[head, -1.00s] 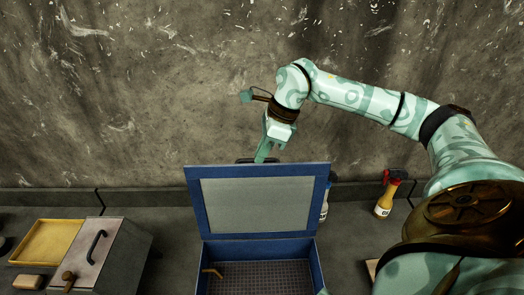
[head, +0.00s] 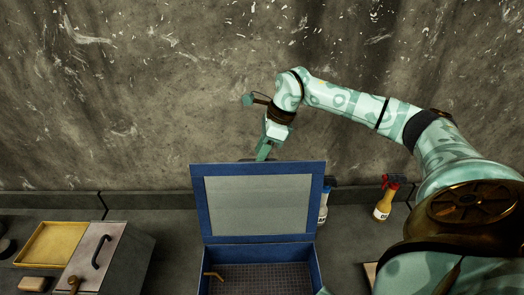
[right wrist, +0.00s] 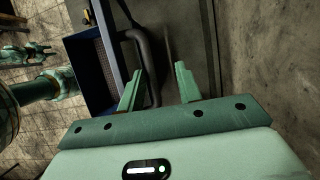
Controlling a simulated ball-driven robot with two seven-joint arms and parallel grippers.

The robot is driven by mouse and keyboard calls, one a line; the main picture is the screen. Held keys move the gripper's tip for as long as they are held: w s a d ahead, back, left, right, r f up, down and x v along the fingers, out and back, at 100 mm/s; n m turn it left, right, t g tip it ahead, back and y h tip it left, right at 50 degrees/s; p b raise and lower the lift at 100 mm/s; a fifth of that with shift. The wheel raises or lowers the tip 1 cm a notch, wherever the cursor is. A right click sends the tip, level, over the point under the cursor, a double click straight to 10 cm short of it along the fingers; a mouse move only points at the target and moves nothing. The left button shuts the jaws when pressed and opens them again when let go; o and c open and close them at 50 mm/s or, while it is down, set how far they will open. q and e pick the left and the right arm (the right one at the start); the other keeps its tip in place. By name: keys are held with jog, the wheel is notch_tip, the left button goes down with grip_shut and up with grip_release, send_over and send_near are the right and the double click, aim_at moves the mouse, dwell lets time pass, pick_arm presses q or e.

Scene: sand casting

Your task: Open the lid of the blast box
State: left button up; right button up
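The blast box (head: 204,274) is blue with a dark grid floor and stands at the bottom centre of the head view. Its blue-framed lid (head: 258,205), with a grey panel, stands raised at the back, and the box is open. My right gripper (head: 262,152) is behind the lid's top edge, partly hidden by it. In the right wrist view its two green fingers (right wrist: 159,88) are apart. The dark curved lid handle (right wrist: 144,58) passes close beside the left finger, within the gap, not clamped. My left gripper cannot be made out.
A grey box with a black handle (head: 97,258) and a yellow tray (head: 50,244) stand at the left. A red-topped spray bottle (head: 383,207) and another bottle (head: 323,210) stand right of the lid. A concrete wall (head: 130,110) rises behind.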

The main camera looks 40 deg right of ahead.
jog(key=shift+s+a+r, duration=0.1)
jog(key=shift+s+a, duration=0.05)
jog(key=v, duration=1.6)
jog(key=shift+r, duration=0.15)
jog(key=shift+a, duration=0.1)
